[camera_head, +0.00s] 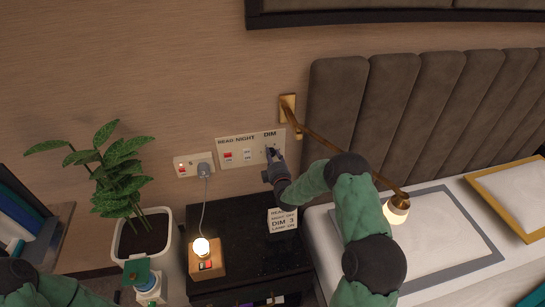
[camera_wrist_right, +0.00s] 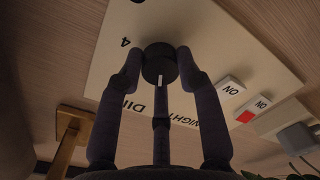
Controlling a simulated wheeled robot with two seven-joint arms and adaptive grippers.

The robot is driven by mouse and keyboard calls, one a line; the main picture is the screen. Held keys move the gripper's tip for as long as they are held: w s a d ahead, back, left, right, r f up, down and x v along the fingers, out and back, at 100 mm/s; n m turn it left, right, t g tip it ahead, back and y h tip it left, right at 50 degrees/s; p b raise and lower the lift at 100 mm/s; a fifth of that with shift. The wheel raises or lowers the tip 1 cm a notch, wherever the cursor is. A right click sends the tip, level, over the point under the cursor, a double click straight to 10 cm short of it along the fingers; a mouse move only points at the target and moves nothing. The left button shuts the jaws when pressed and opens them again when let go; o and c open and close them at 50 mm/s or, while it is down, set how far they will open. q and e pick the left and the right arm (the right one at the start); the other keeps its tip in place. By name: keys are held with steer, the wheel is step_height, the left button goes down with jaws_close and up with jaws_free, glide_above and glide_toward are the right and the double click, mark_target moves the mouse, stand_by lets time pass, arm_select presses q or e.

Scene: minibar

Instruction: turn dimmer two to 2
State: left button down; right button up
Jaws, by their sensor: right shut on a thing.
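The wall panel (camera_head: 240,152) carries the labels READ, NIGHT and DIM. Its dimmer knob (camera_wrist_right: 159,60) is dark and round, with a white mark pointing toward the bottom of the wrist view. My right gripper (camera_head: 272,157) is at the DIM end of the panel. In the wrist view the right gripper (camera_wrist_right: 159,70) is shut on the knob, a finger on each side. A printed 4 shows left of the knob; other scale numbers are not readable. The knob is mostly hidden by the gripper in the head view. My left gripper is not in view.
A socket (camera_head: 193,165) with a plugged-in cord is left of the panel. A potted plant (camera_head: 142,235) stands left.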

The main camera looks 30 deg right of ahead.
steer(key=shift+w+a+r, duration=0.1)
steer(key=shift+w+r, duration=0.15)
steer(key=shift+r, duration=0.25)
steer(key=o, duration=1.2)
steer(key=shift+a, duration=0.1)
steer(key=shift+c, duration=0.2)
steer(key=shift+f, duration=0.3)
steer(key=shift+s, duration=0.15)
steer(key=v, duration=1.1)
steer(key=shift+s, duration=0.4)
steer(key=shift+a, duration=0.15)
